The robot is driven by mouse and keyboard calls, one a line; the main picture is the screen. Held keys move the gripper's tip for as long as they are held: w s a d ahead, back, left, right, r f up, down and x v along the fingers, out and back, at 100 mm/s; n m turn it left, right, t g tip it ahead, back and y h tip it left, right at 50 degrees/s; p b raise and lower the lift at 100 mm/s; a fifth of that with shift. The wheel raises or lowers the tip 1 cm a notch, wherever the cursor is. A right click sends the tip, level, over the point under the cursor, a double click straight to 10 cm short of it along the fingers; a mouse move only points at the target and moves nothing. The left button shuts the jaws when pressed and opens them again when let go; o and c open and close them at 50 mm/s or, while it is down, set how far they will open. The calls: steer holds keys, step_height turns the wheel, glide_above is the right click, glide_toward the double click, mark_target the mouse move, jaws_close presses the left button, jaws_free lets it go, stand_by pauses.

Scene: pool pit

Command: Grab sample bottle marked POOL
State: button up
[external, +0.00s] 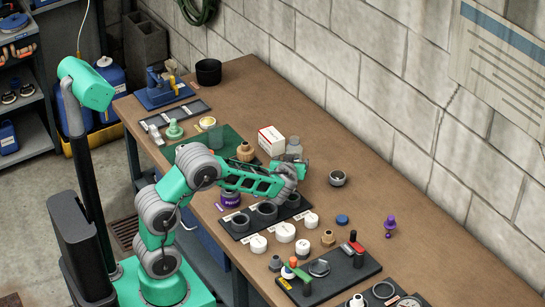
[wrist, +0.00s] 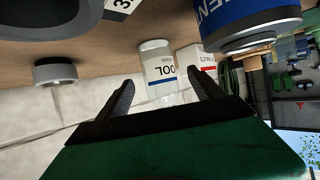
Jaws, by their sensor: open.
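The sample bottle (wrist: 158,72) is clear with a white label and a blue stripe. The wrist view is upside down, and the label's visible letters fit the end of POOL. In the external view the bottle (external: 294,146) stands on the brown bench just behind my gripper (external: 300,170), partly covered by the arm. In the wrist view my gripper (wrist: 162,92) is open, its dark fingers on either side of the bottle's image. The bottle appears ahead of the fingers; I cannot tell exactly how far, and no grip on it shows.
A white box with red marking (external: 271,140) stands close beside the bottle. A black tray with round wells (external: 240,224) lies below the arm. A dark-rimmed jar (external: 338,178) is to the right. A blue lettered cylinder (wrist: 240,20) looms near. The bench's right side has free room.

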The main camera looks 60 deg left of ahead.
mark_target(295, 153)
steer(key=shift+y, duration=0.3)
steer(key=x, duration=0.3)
steer(key=p+x, duration=0.1)
steer(key=x, duration=0.4)
steer(key=shift+w+a+r+p, duration=0.2)
steer(key=shift+w+r+p, duration=0.15)
steer(key=shift+w, duration=0.1)
steer(key=shift+c, duration=0.5)
steer(key=c, duration=1.5)
